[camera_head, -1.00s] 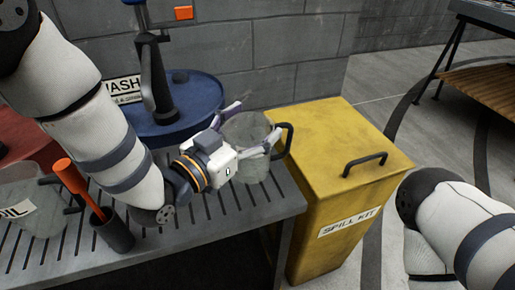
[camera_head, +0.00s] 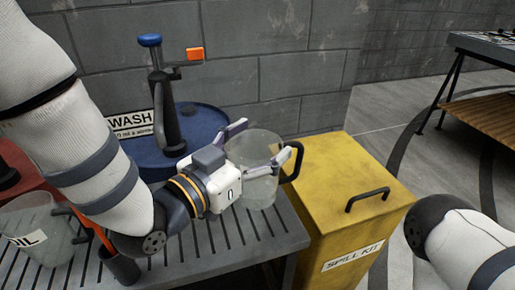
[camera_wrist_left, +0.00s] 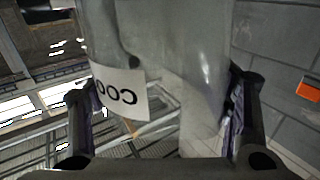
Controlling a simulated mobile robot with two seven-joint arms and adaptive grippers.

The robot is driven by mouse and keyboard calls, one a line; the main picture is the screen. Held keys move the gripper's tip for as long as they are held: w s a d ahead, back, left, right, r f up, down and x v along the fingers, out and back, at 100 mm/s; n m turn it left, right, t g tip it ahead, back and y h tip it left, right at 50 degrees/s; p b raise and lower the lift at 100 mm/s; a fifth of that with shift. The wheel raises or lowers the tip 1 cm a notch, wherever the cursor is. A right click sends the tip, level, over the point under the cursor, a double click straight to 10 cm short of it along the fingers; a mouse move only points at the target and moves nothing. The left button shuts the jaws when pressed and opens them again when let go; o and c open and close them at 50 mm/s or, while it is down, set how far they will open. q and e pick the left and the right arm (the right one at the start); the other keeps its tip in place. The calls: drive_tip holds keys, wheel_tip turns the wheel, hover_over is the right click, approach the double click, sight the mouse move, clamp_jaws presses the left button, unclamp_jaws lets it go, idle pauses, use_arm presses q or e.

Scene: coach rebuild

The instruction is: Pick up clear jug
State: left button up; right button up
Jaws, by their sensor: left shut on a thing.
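The clear jug (camera_head: 262,192) with a black handle (camera_head: 294,162) is upright at the right end of the slatted metal bench, beside the yellow box. My left gripper (camera_head: 258,150) is shut on it, one finger on each side of its body. In the left wrist view, the jug (camera_wrist_left: 200,75) fills the space between the fingers and bears a white label reading "COO", partly cut off. It seems slightly above the bench, but the gap under it is hard to judge. Of my right arm only a link shows at the right; its gripper is out of view.
Another clear jug (camera_head: 40,222), labelled "OIL", stands at the bench's left. A dark cup (camera_head: 122,268) is near it, partly behind my arm. A blue drum (camera_head: 205,118) with a tap stands behind. The yellow spill kit box (camera_head: 335,195) is close on the right.

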use_arm(q)
drive_tip(key=s+r+p, duration=0.4)
drive_tip(key=s+r, duration=0.2)
drive_tip(key=s, duration=0.5)
drive_tip(key=shift+d+r, duration=0.2)
drive_tip(key=shift+d, duration=0.1)
use_arm(e)
drive_tip(key=w+r+t, duration=0.1)
drive_tip(key=w+r, duration=0.3)
drive_tip(key=r, duration=0.1)
drive_tip(key=shift+w+r+t, duration=0.15)
drive_tip(key=shift+w+t, duration=0.15)
